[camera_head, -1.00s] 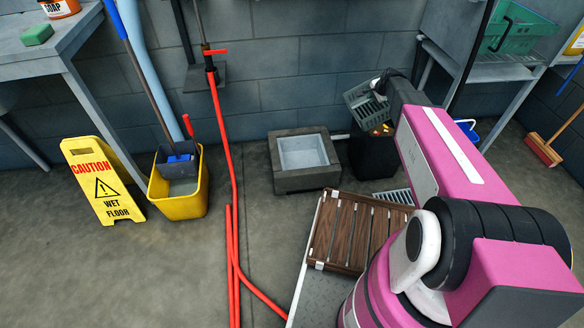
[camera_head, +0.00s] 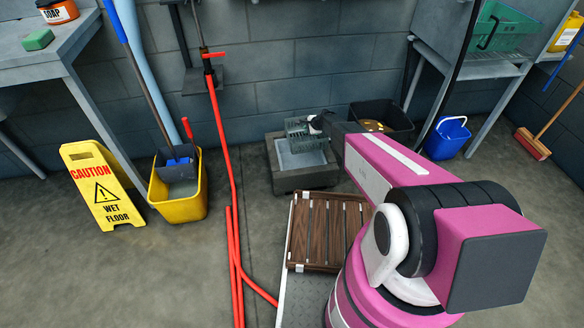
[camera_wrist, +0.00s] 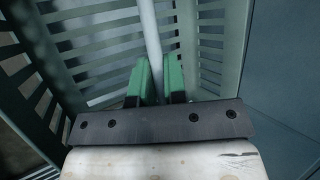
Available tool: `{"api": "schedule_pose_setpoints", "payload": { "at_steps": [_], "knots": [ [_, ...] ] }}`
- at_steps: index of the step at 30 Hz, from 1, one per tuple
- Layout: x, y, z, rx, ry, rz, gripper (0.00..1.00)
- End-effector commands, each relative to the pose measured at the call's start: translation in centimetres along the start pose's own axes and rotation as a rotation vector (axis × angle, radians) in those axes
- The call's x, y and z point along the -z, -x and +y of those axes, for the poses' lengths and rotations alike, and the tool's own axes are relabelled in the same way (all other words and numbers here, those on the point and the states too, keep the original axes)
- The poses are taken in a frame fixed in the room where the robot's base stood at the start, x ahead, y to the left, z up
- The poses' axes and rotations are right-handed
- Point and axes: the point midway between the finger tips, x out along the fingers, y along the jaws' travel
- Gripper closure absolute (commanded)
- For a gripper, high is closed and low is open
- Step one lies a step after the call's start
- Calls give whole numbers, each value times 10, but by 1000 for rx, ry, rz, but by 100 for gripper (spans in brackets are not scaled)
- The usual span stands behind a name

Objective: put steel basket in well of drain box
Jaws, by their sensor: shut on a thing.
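The steel basket (camera_head: 304,134) is a small grey slatted basket, held over the drain box (camera_head: 300,182). The drain box is a low grey block on the floor with a pale square well (camera_head: 286,157). My gripper (camera_wrist: 158,82) has green fingers closed on the basket's pale bar (camera_wrist: 150,35) in the wrist view. The basket's slatted walls (camera_wrist: 98,45) fill much of that view. In the head view my gripper is small at the arm's end, beside the basket. The basket covers the well's upper right part. I cannot tell whether its bottom is inside the well or above it.
A black bin (camera_head: 380,118) with orange-brown bits stands right of the drain box. A blue bucket (camera_head: 447,138) is further right. A wooden slatted rack (camera_head: 327,230) lies in front. A red hose (camera_head: 229,180) runs along the left, near a yellow mop bucket (camera_head: 180,203).

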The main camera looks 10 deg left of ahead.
Motion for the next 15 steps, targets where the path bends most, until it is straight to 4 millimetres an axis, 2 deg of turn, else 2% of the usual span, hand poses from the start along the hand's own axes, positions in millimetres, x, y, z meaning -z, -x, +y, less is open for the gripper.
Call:
{"api": "schedule_pose_setpoints", "payload": {
  "at_steps": [3, 11, 15],
  "knots": [
    [1, -15, 6, 9, -22, -9, 100],
    [3, -34, 17, 16, -39, -17, 100],
    [12, -56, 32, 15, -41, -17, 100]
  ]
}}
